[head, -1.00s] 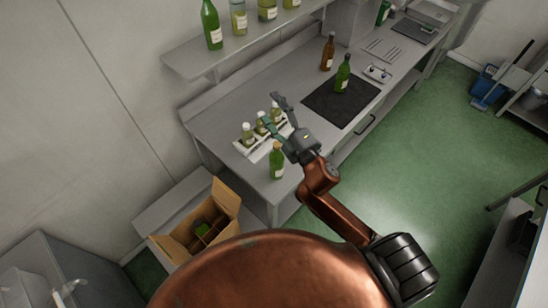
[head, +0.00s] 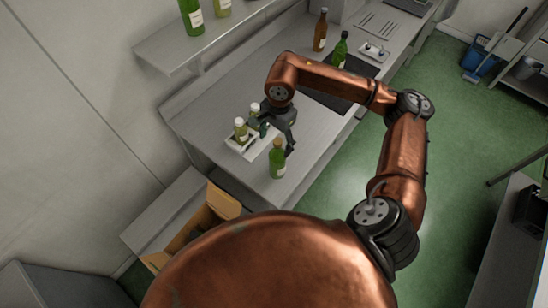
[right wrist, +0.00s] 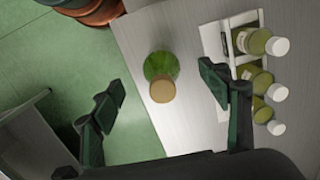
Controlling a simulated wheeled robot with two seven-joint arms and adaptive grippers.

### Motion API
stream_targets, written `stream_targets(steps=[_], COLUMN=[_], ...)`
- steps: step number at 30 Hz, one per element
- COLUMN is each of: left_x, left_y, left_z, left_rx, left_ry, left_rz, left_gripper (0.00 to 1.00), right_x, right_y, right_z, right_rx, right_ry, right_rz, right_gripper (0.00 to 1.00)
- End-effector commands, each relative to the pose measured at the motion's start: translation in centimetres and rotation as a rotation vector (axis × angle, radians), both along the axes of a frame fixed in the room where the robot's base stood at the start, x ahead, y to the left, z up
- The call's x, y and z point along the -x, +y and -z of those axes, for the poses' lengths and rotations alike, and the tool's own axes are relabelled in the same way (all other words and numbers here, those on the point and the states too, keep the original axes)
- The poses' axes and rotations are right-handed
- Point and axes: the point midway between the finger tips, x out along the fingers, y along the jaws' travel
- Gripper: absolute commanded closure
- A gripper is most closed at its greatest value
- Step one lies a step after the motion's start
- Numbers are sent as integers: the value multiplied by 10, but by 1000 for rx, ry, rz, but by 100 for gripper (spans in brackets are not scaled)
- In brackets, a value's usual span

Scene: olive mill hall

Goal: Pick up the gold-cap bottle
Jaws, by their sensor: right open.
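The gold-cap bottle (head: 277,160) is green with a pale label and stands upright near the front edge of the grey worktop. In the right wrist view its gold cap (right wrist: 162,90) and green body show from above, between the two fingers. My right gripper (head: 277,139) is open and points down just behind and above the bottle. In the right wrist view one finger is on each side of the bottle, with visible gaps, so they look apart from it. My left gripper is not in view.
A white rack (head: 238,146) of small white-capped bottles stands close beside the gold-cap bottle. A brown bottle (head: 320,32) and another green bottle (head: 340,52) stand farther back. A cardboard box (head: 222,200) is below left. A shelf (head: 165,55) overhangs the wall side.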

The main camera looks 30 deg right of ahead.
Motion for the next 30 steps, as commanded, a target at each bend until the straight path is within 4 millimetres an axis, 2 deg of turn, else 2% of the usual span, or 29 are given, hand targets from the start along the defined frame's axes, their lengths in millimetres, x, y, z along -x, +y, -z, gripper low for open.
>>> stream_targets(steps=[1,4,11,16,21,30], left_x=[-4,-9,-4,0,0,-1], left_y=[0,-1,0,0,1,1], left_z=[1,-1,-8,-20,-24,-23], left_rx=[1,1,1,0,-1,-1], left_ry=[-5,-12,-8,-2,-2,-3], left_rz=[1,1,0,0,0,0], left_gripper=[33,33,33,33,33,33], right_x=[-2,-4,-4,-3,-4,-4], right_y=[-10,-17,-14,-11,-12,-14], right_z=[0,4,28,50,71,76], right_rx=[37,66,66,63,63,63], right_ry=[-1,2,5,6,3,2], right_rz=[-2,-7,-11,-10,-8,-7], right_gripper=[31,31,31,31,31,32])
